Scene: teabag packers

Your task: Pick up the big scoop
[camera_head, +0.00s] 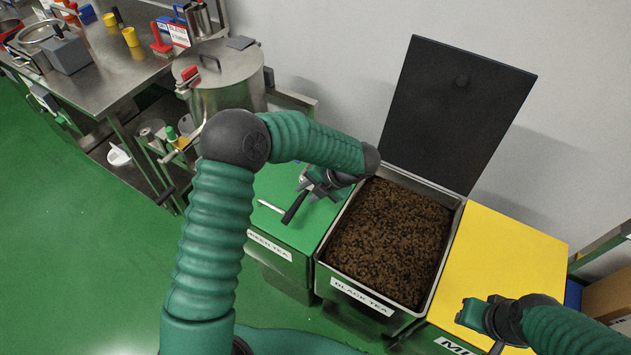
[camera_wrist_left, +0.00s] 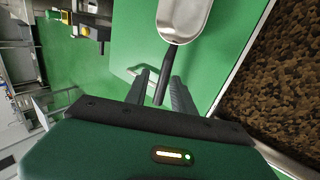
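A metal scoop with a black handle (camera_wrist_left: 162,88) shows in the left wrist view, its shiny bowl (camera_wrist_left: 182,18) at the top over a green lid. My left gripper (camera_wrist_left: 160,95) is open, one finger on each side of the handle with gaps visible. In the head view my left gripper (camera_head: 322,183) is low over the green tea lid (camera_head: 290,232). The scoop's bowl is hidden there behind my arm and gripper. A dark bar sticks out below the gripper; I cannot tell if it is the handle. My right gripper (camera_head: 470,313) is over the yellow lid, its fingers unclear.
The black tea bin (camera_head: 388,245) is open and full beside the green lid, its dark lid (camera_head: 455,110) raised. A yellow lid (camera_head: 505,258) lies to its right. A thin pale object (camera_head: 270,206) lies on the green lid. A metal pot (camera_head: 222,80) stands behind.

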